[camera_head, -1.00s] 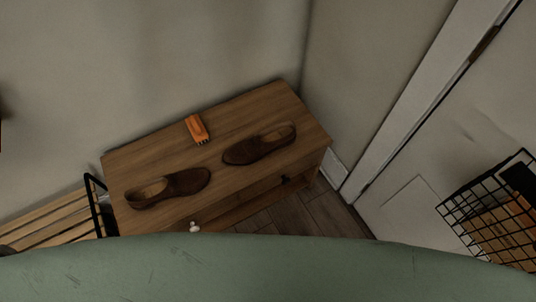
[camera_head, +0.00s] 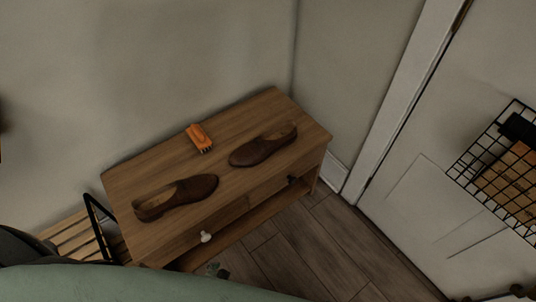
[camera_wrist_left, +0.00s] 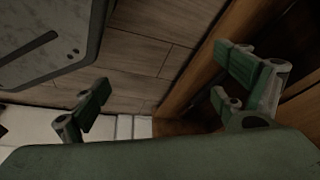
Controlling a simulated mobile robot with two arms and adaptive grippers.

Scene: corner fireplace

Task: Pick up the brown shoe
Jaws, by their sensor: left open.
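Two brown shoes lie on top of a wooden cabinet (camera_head: 150,170) in the head view. One brown shoe (camera_head: 176,196) is at the left front of the top, and the other brown shoe (camera_head: 263,147) is at the right. They are apart from each other and nothing holds them. My left gripper (camera_wrist_left: 165,93) shows in the left wrist view with its green fingers spread apart and nothing between them. It is low beside a wooden side, above the floor; no shoe shows in that view. My right gripper is not in view.
An orange brush (camera_head: 199,138) lies on the cabinet top behind the shoes. The cabinet has a white knob (camera_head: 206,237) at its front. A slatted bench (camera_head: 72,234) with a black frame adjoins on the left. A wire basket (camera_head: 500,175) hangs at the right. Wood floor (camera_head: 310,250) is clear in front.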

